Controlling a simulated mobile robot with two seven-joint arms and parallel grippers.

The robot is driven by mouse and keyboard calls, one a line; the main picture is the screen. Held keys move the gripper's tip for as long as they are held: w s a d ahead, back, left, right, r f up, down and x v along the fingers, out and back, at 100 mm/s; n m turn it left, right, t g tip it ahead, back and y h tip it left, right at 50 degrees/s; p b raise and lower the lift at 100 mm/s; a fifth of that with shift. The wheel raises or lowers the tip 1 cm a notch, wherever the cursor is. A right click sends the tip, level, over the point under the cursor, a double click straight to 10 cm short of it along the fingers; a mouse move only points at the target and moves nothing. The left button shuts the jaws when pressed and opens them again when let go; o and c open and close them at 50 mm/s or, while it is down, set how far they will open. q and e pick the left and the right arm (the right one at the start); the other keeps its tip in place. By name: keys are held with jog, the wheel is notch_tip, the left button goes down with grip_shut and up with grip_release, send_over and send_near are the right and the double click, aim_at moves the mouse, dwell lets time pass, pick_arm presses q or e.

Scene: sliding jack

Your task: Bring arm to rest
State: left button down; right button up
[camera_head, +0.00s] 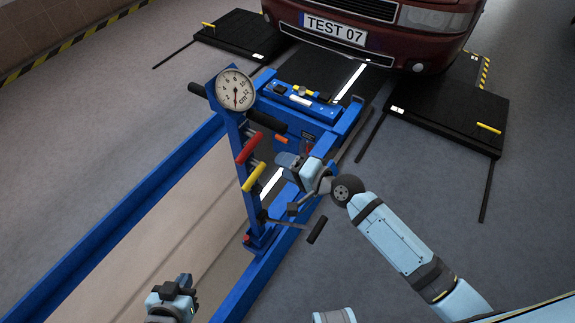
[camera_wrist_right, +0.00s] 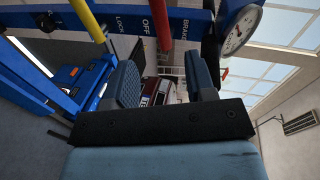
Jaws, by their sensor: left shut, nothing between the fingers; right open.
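My right gripper (camera_head: 296,163) is open beside the blue jack's control post (camera_head: 230,130), to the right of its levers in the head view. In the right wrist view its two fingers (camera_wrist_right: 160,82) stand apart with nothing held between them. The red lever (camera_wrist_right: 164,25) and yellow lever (camera_wrist_right: 87,20) are above the fingers in that view; they also show in the head view, red (camera_head: 249,148) above yellow (camera_head: 254,177). My left gripper (camera_head: 184,284) is low at the bottom left, shut and empty, away from the levers.
A round gauge (camera_head: 235,90) tops the post. Blue rails (camera_head: 130,195) border a pit. A dark red car (camera_head: 375,30) with plate TEST 07 stands at the back. Black ramp plates (camera_head: 440,105) lie on both sides. Grey floor at the right is open.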

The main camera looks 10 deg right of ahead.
dwell(0.3)
jog(key=s+d+f+n+h, duration=0.2)
jog(key=s+d+f+n, duration=0.15)
jog(key=s, duration=0.35)
jog(key=s+d+f+n+h, duration=0.3)
jog(key=s+f, duration=0.1)
jog(key=s, duration=0.2)
jog(key=s+d+f+n+h, duration=0.2)
jog(key=s+d+f+n, duration=0.1)
jog(key=s, duration=0.4)
notch_tip(320, 180, up, 12)
jog(key=p, duration=1.3)
jog(key=shift+s+d+f+n, duration=0.2)
jog(key=shift+s+d+n, duration=0.15)
jog(key=shift+s+n, duration=0.1)
